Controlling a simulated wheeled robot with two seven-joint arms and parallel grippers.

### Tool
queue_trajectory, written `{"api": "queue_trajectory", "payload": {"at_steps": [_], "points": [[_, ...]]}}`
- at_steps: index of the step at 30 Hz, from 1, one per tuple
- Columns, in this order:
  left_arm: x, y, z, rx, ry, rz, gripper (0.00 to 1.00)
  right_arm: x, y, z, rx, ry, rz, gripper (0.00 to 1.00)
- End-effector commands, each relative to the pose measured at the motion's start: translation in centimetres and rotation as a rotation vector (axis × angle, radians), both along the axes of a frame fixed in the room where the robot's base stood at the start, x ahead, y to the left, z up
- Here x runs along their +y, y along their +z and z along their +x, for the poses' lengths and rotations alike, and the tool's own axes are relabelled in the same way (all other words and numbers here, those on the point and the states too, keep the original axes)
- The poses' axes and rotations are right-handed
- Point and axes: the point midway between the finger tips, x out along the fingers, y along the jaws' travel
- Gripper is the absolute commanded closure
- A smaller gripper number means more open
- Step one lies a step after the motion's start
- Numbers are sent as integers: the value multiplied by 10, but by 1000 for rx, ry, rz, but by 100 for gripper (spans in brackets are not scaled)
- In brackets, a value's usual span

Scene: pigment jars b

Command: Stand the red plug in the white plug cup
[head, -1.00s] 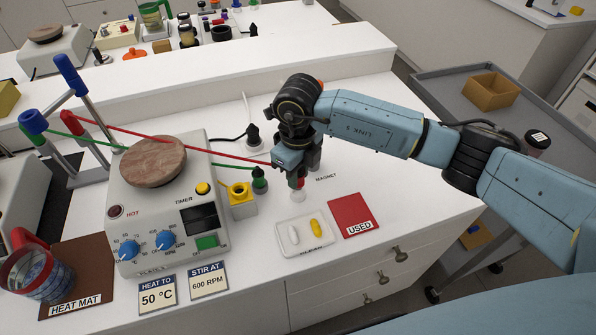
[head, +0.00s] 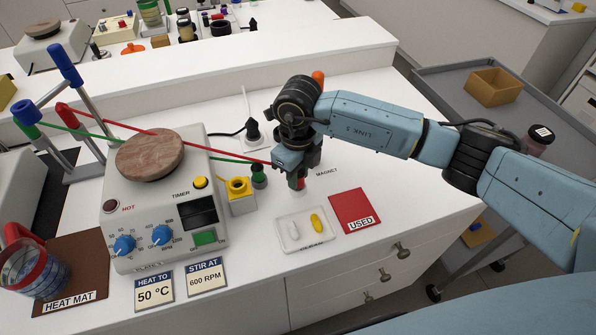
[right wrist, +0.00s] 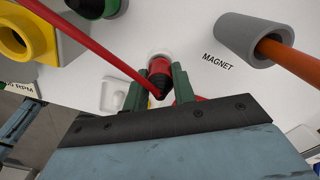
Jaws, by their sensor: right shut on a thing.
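The red plug (head: 298,184) is held upright, tip down, between the fingers of my right gripper (head: 297,173). In the right wrist view, the red plug (right wrist: 160,72) with its black tail sits between the two green finger pads. The white plug cup (right wrist: 158,56) shows just beyond and below the plug, mostly hidden by it. The plug lines up with the cup, but I cannot tell how far its tip is inside. The red cable (head: 200,147) runs from the plug to the left. My left gripper is not in view.
A green plug (head: 259,176) stands in its cup left of my gripper, near a yellow holder (head: 240,196). A grey holder with an orange rod (right wrist: 258,40) stands close by. A clear tray (head: 303,233) and a red USED mat (head: 355,211) lie in front.

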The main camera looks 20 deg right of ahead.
Motion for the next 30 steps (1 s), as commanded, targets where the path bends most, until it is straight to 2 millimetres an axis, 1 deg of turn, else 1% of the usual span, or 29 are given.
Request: {"api": "queue_trajectory", "payload": {"at_steps": [5,6,9,12,20,23,26,30], "points": [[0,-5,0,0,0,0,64,0,-5,0,0,0,0,100],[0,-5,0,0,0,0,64,0,-5,0,0,0,0,73],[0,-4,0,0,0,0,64,0,-5,0,0,0,0,60],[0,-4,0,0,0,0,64,0,-5,0,0,0,0,49],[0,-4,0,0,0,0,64,0,-4,0,0,0,0,49],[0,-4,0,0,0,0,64,0,2,1,-1,0,0,49],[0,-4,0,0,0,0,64,0,17,1,-4,0,0,49],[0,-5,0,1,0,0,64,0,47,1,-5,2,0,49]]}}
